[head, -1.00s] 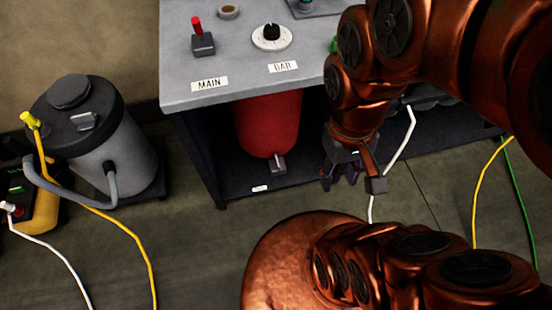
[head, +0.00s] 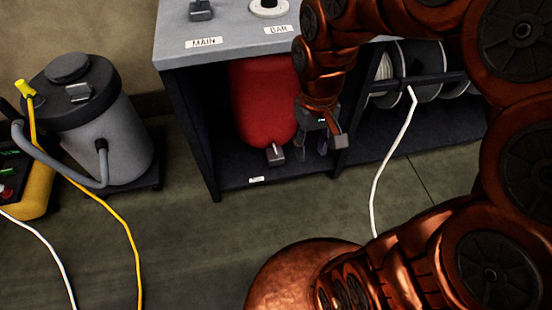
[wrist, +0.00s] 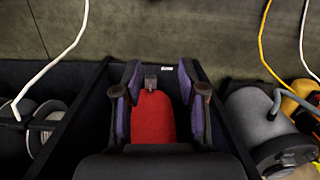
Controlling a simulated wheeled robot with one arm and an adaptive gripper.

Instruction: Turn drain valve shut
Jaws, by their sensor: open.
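The red tank (head: 264,100) stands inside the left bay of the grey-topped cabinet. A small grey drain valve (head: 275,155) sits at its lower front end, above the bay floor. My gripper (head: 314,148) is just right of the valve in the head view, pointing down and apart from it. In the wrist view my gripper (wrist: 159,76) is open and empty, its purple-padded fingers either side of the red tank (wrist: 152,118) in the picture. The grey valve (wrist: 151,82) appears between the fingertips, nearer the left one. The handle's exact angle is too small to tell.
The cabinet's left side wall (head: 190,130) and a divider bound the bay. Cable reels (head: 400,75) stand in the right bay, with a white cable hanging out. A grey vacuum (head: 100,130) stands left. A white label (head: 257,180) is on the bay's front edge.

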